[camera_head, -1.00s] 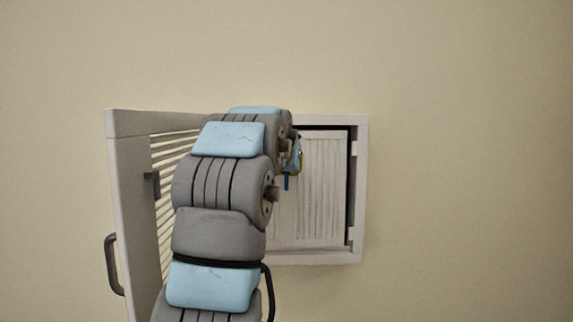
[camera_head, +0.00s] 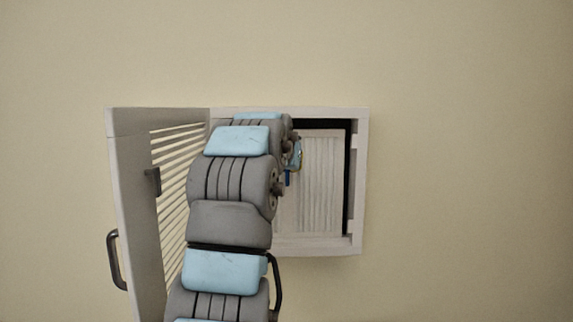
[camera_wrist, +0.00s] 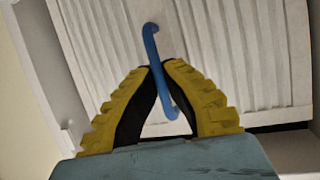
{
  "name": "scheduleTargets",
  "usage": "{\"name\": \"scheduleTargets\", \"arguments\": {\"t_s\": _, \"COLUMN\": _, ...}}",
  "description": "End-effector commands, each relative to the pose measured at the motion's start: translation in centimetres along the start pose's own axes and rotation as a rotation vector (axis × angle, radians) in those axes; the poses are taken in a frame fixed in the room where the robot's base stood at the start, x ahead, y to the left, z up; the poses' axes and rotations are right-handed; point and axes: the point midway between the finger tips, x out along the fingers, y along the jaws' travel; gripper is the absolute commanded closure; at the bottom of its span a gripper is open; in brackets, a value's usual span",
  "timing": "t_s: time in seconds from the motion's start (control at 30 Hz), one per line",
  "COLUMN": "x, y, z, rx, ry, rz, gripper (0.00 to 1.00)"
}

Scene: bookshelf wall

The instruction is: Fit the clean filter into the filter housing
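The clean filter (camera_head: 322,185) is a white pleated panel with a pale frame, standing in the opening of the filter housing (camera_head: 357,180) on the wall. A dark gap shows along its top and right edges in the head view. In the wrist view the filter (camera_wrist: 235,50) fills most of the picture, with a blue pull handle (camera_wrist: 152,45) on its face. My gripper (camera_wrist: 160,72) has its yellow ridged fingers closed around the blue handle. In the head view my arm hides the left part of the filter and housing.
The louvred housing door (camera_head: 135,200) stands swung open on the left, with a dark handle (camera_head: 115,260) on its outer side. My arm is close beside its louvres. The wall on the right is bare.

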Motion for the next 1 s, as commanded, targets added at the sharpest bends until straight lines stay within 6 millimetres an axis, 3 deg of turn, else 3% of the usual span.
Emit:
{"name": "scheduleTargets", "arguments": {"t_s": 0.2, "x": -0.1, "y": 0.0, "z": -0.1, "rx": 0.000, "ry": 0.002, "rz": 0.000, "gripper": 1.00}}
{"name": "scheduleTargets", "arguments": {"t_s": 0.3, "x": -0.1, "y": 0.0, "z": -0.1, "rx": 0.000, "ry": 0.002, "rz": 0.000, "gripper": 0.68}}
{"name": "scheduleTargets", "arguments": {"t_s": 0.33, "x": -0.1, "y": 0.0, "z": -0.1, "rx": 0.000, "ry": 0.001, "rz": 0.000, "gripper": 0.63}}
{"name": "scheduleTargets", "arguments": {"t_s": 0.73, "x": -0.2, "y": 0.0, "z": -0.1, "rx": 0.000, "ry": 0.001, "rz": 0.000, "gripper": 0.63}}
{"name": "scheduleTargets", "arguments": {"t_s": 1.0, "x": -2.2, "y": 0.1, "z": -0.1, "rx": 0.001, "ry": 0.004, "rz": 0.001, "gripper": 0.63}}
